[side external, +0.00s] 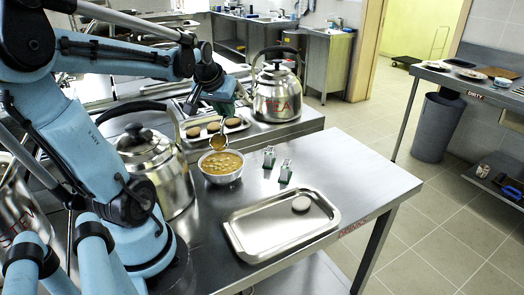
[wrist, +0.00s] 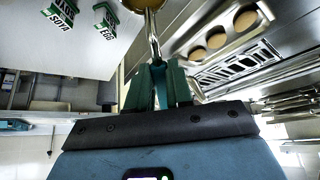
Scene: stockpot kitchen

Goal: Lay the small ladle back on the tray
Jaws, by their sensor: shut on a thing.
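Large kettles (side external: 150,165) (side external: 277,95) stand left and behind. Several round brown pieces (side external: 232,122) lie behind the bowl. The table's right side is clear.

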